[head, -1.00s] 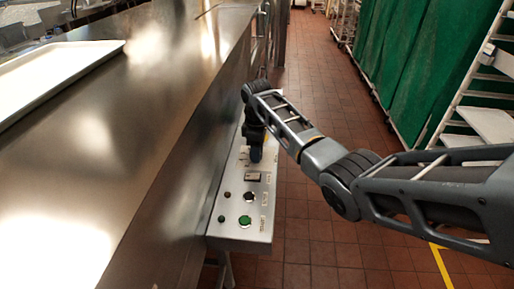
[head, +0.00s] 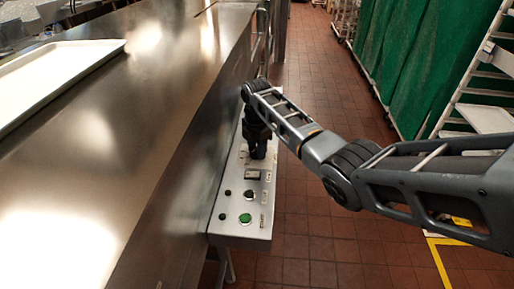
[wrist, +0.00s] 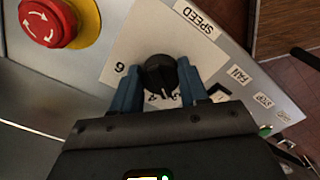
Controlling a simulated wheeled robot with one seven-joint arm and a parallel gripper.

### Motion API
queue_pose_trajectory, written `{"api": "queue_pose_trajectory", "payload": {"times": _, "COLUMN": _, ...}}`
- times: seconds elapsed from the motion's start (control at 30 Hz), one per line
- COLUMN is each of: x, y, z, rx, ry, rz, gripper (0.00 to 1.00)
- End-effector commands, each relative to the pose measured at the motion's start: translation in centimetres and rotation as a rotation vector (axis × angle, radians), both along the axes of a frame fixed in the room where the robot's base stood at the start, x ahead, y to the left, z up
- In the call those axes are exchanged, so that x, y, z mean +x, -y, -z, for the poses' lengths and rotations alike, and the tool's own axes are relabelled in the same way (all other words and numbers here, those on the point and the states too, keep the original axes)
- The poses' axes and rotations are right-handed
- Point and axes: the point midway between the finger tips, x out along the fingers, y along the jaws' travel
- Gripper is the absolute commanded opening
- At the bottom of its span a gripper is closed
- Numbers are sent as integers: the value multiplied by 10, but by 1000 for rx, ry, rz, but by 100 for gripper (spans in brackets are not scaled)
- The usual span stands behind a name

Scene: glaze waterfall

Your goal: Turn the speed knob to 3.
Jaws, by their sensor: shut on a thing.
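The speed knob (wrist: 160,72) is black and sits on a light square dial plate (wrist: 140,47) under a SPEED label (wrist: 196,18) in the wrist view. A white pointer line on it faces down the picture, towards my gripper body. A 6 shows on the left of the dial; other numerals below the knob are partly hidden and hard to read. My gripper (wrist: 160,86) is shut on the knob, one blue finger on each side. In the head view my gripper (head: 257,148) points down on the control panel (head: 232,232) and hides the knob.
A red emergency stop button (wrist: 48,22) on a yellow base is left of the dial in the wrist view. A green button (head: 245,219) and a black switch (head: 253,175) lie on the near panel. The steel counter (head: 140,130) runs along the left.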

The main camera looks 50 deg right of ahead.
Motion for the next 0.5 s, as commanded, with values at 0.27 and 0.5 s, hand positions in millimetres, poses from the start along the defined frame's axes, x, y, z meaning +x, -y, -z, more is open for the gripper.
{"api": "queue_pose_trajectory", "payload": {"times": 0.27, "x": 2, "y": -1, "z": -1, "rx": 2, "ry": 3, "rz": -80, "gripper": 13}}
{"api": "queue_pose_trajectory", "payload": {"times": 0.5, "x": 2, "y": -1, "z": -1, "rx": 2, "ry": 3, "rz": -96, "gripper": 13}}
